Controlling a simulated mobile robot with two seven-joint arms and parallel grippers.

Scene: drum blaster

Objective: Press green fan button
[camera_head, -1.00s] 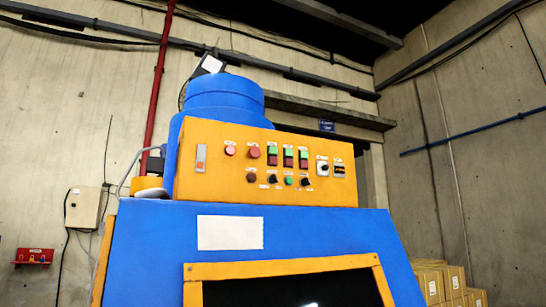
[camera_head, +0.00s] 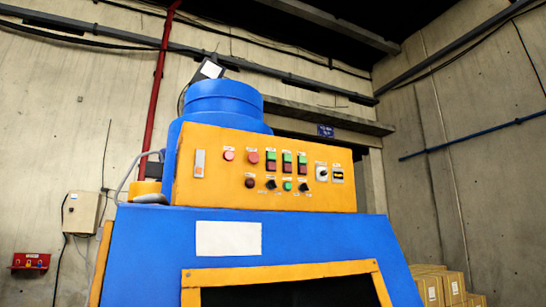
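An orange control panel (camera_head: 225,190) sits on top of the blue machine (camera_head: 330,232). It carries several green-over-red button pairs; the left pair's green half (camera_head: 271,155), the middle one (camera_head: 287,156) and the right one (camera_head: 302,157) show in the upper row. A round green button (camera_head: 288,186) is in the lower row. The labels are too small to read, so I cannot tell which green one is the fan button. Neither of my grippers is in view, and nothing touches the panel.
An orange-framed dark opening (camera_head: 290,292) is on the machine's front, below a white sheet (camera_head: 228,239). Cardboard boxes (camera_head: 440,288) stand at the lower right. A grey wall box (camera_head: 82,212) and a red fixture (camera_head: 31,261) are at the left.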

